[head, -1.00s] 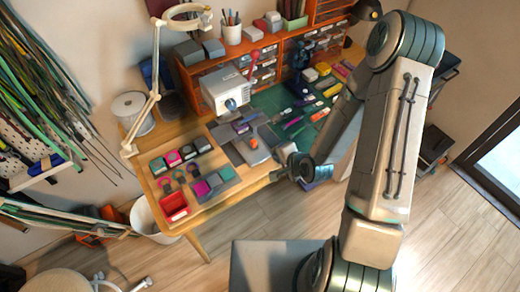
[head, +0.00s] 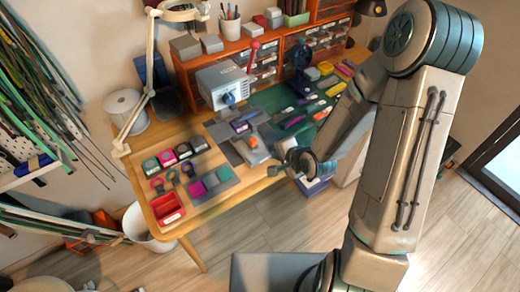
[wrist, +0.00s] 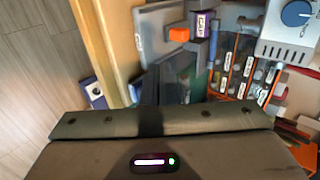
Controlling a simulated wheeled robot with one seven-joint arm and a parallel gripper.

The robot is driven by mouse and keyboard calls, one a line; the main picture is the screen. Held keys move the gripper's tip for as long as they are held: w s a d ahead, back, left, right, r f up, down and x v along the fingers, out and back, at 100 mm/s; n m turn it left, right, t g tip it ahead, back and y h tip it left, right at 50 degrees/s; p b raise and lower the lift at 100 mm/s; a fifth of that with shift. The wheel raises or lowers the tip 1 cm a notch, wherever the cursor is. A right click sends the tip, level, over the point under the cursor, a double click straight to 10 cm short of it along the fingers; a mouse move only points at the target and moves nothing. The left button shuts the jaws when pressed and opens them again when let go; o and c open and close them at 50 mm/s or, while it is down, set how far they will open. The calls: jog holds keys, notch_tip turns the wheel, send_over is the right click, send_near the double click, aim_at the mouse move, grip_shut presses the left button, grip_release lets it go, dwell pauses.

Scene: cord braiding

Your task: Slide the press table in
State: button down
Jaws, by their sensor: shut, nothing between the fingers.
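The press (head: 222,86) is a light grey box with a blue knob and a red lever, at the back of the wooden bench. Its grey press table (head: 258,154) sticks out in front toward the bench edge and carries a small orange block (head: 252,142). My gripper (head: 273,171) is shut and empty at the bench's front edge, just right of and in front of the table. Whether it touches the table cannot be told. In the wrist view the orange block (wrist: 180,34) and the press (wrist: 290,28) show beyond my gripper; its fingertips are hard to make out.
A red tray (head: 167,208) and several coloured spools lie at the bench's left front. A green mat (head: 275,98) with colourful tools lies to the right. A lamp arm (head: 150,60) stands at the left.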

aim_at(255, 145)
jog(key=shift+a+f+b, duration=0.1)
jog(key=shift+f+b, duration=0.3)
jog(key=shift+b, duration=0.6)
jog(key=b+x, duration=0.5)
jog(key=x, duration=0.2)
jog(key=shift+a+f, duration=0.15)
jog(key=shift+w+a, duration=0.3)
jog(key=shift+w, duration=0.2)
jog(key=shift+w+a, duration=0.3)
jog(key=shift+w, duration=0.15)
jog(key=shift+w+a, duration=0.5)
jog(key=shift+w, duration=0.3)
